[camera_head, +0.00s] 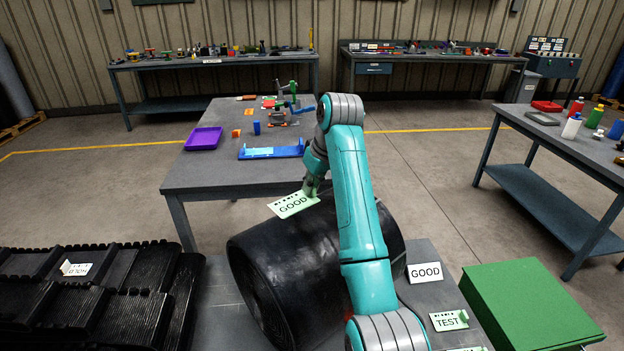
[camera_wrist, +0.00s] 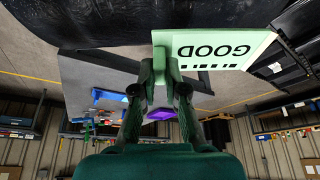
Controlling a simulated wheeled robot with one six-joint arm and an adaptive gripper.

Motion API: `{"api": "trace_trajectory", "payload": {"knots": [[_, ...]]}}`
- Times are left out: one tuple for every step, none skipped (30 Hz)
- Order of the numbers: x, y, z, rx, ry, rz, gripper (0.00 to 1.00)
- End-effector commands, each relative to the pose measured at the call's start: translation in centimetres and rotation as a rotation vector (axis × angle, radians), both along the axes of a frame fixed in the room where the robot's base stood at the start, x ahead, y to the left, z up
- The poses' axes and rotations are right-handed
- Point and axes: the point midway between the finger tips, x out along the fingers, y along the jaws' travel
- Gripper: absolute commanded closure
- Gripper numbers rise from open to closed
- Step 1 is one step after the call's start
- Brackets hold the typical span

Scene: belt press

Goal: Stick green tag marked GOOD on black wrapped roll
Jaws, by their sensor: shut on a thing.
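The green tag marked GOOD (camera_head: 293,205) is held in my gripper (camera_head: 312,190), just above the far upper side of the black wrapped roll (camera_head: 290,262). The roll lies on its side on a grey table, partly hidden behind my arm. In the wrist view the tag (camera_wrist: 222,58) shows upside down, its edge between my shut fingertips (camera_wrist: 160,72). The roll's dark surface (camera_wrist: 100,18) fills the top of that view. I cannot tell whether the tag touches the roll.
A white GOOD tag (camera_head: 424,272) and a TEST tag (camera_head: 449,320) lie right of the roll. A green box (camera_head: 530,308) stands at the right. Black ridged blocks (camera_head: 90,300) lie at the left. A table with a purple tray (camera_head: 203,140) stands beyond the roll.

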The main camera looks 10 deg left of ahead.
Motion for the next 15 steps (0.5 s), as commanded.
{"api": "trace_trajectory", "payload": {"knots": [[-0.1,0.0,-1.2,-0.001,0.002,0.000,1.00],[-0.1,0.1,-1.8,-0.001,0.002,0.000,1.00],[-0.1,0.1,-2.5,-0.001,0.002,0.000,1.00],[-0.1,0.1,-2.8,-0.001,0.002,0.001,1.00],[-0.1,0.1,-3.2,0.000,0.001,0.001,1.00],[-0.1,0.1,-3.4,0.000,0.000,0.001,1.00],[-0.1,0.1,-3.4,0.000,-0.001,0.001,1.00],[-0.1,0.1,-3.4,0.000,-0.002,0.001,1.00],[-0.1,0.1,-3.3,0.001,-0.002,0.001,1.00],[-0.1,0.1,-3.3,0.000,-0.002,0.001,1.00],[-0.1,0.1,-3.3,0.000,-0.002,0.001,1.00],[-0.1,0.1,-3.3,0.000,-0.001,0.001,1.00],[-0.1,0.1,-3.3,0.000,-0.001,0.001,1.00],[-0.1,0.1,-3.3,0.001,0.000,0.001,1.00],[-0.1,0.1,-3.4,0.001,0.000,0.001,1.00]]}}
